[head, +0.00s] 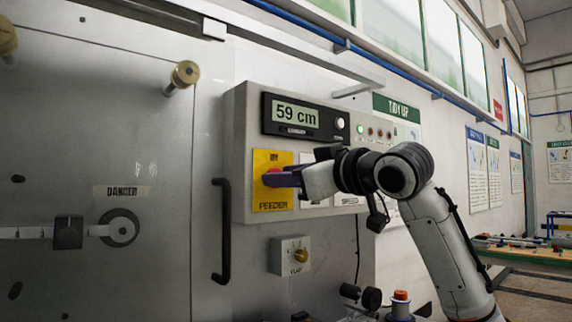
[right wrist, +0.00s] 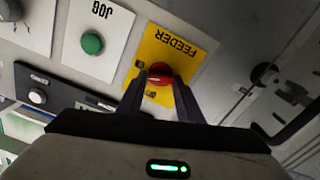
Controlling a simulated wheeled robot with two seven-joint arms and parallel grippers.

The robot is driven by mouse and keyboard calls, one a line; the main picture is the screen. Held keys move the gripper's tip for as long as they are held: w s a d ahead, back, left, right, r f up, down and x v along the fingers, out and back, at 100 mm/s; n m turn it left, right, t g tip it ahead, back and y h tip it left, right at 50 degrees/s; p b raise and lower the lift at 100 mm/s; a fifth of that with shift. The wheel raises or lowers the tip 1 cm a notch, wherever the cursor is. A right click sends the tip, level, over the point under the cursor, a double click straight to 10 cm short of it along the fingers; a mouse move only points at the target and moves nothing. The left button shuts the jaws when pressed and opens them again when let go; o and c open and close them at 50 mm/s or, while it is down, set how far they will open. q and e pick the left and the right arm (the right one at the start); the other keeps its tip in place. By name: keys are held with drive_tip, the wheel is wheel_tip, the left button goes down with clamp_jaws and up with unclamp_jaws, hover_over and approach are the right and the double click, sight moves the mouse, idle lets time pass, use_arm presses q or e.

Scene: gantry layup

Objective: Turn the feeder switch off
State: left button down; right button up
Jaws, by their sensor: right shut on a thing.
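The feeder switch is a red knob on a yellow plate (head: 270,200) marked FEEDER, on the grey control box to the left of my right arm. In the head view the knob is mostly hidden behind my fingers. My right gripper (head: 272,178) reaches in from the right and is shut on the knob. In the right wrist view the red knob (right wrist: 159,72) sits between the two dark fingertips, in front of the yellow plate (right wrist: 180,50), which looks upside down there. The knob's exact setting cannot be read. My left gripper is not in view.
A display (head: 296,115) reading 59 cm is above the switch. A green JOG button (right wrist: 92,43) is beside it in the wrist view. A black door handle (head: 222,230) stands left of the box.

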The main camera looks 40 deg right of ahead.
use_arm(q)
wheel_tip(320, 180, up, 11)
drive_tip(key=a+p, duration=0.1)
drive_tip(key=p, duration=1.3)
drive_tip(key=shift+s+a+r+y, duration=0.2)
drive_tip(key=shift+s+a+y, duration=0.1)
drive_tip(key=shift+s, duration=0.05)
use_arm(e)
drive_tip(key=shift+a+f+n, duration=0.1)
drive_tip(key=shift+f+n, duration=0.05)
drive_tip(key=shift+n, duration=3.55)
drive_tip(key=shift+a+f+n, duration=0.1)
drive_tip(key=shift+n, duration=3.6)
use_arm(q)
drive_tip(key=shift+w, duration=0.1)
use_arm(e)
drive_tip(key=o, duration=1.1)
drive_tip(key=shift+s, duration=0.1)
